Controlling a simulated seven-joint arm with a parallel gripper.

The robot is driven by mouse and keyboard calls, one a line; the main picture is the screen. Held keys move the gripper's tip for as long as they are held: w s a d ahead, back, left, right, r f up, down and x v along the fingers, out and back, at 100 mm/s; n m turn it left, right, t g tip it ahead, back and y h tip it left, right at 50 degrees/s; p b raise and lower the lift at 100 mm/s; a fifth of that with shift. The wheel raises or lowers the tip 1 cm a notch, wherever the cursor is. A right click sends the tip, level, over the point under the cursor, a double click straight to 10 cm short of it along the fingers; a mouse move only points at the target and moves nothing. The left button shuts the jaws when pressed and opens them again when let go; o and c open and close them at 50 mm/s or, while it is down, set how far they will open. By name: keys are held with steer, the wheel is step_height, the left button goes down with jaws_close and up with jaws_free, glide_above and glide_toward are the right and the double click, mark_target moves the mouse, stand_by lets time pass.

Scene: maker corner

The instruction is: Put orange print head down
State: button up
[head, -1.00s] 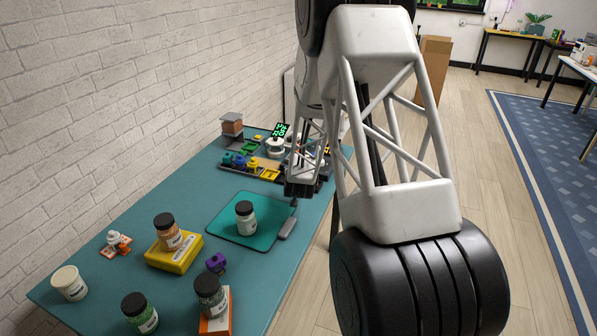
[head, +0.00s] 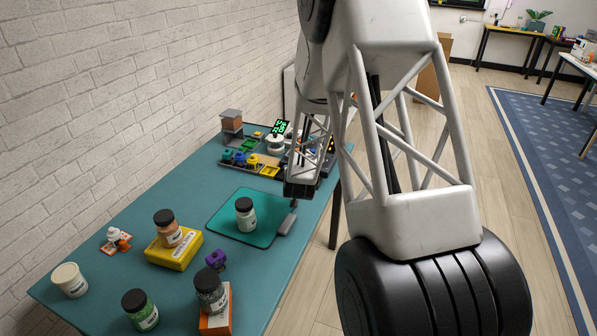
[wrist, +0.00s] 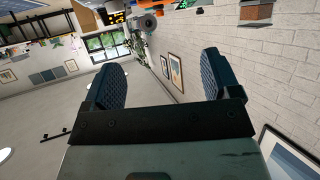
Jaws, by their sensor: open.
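My gripper (wrist: 162,72) is open in the wrist view, with nothing between its two dark ribbed fingers. In the head view my own arm covers the gripper's jaws and part of the far end of the table. I cannot surely pick out the orange print head. An orange piece (wrist: 175,16) shows at the top edge of the wrist view, but I cannot tell what it is. A purple one (head: 216,259) sits on the near table.
A jar (head: 246,214) stands on the green mat (head: 222,222), with a grey tool (head: 286,225) at its edge. Another jar (head: 167,229) tops a yellow box (head: 174,256). More jars and a white cup (head: 69,280) stand in front. The brick wall (head: 120,110) borders the table.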

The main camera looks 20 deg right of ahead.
steer(key=shift+r, duration=0.15)
steer(key=s+a+r+n+g+y, duration=0.1)
steer(key=s+a+r+g+y, duration=0.1)
steer(key=s+a+r, duration=0.55)
steer(key=s+a+r+n+g+y, duration=0.2)
steer(key=s+a+r, duration=0.3)
steer(key=s+r, duration=0.5)
steer(key=s+a+r+g, duration=0.2)
steer(key=s, duration=0.8)
steer(key=s+a+r+n+g, duration=0.1)
steer(key=s+a+r+g, duration=0.1)
steer(key=s, duration=0.9)
steer(key=s+a+r+g, duration=0.2)
steer(key=s+r, duration=0.1)
steer(key=s, duration=0.8)
steer(key=shift+a+y, duration=0.2)
steer(key=shift+y, duration=0.2)
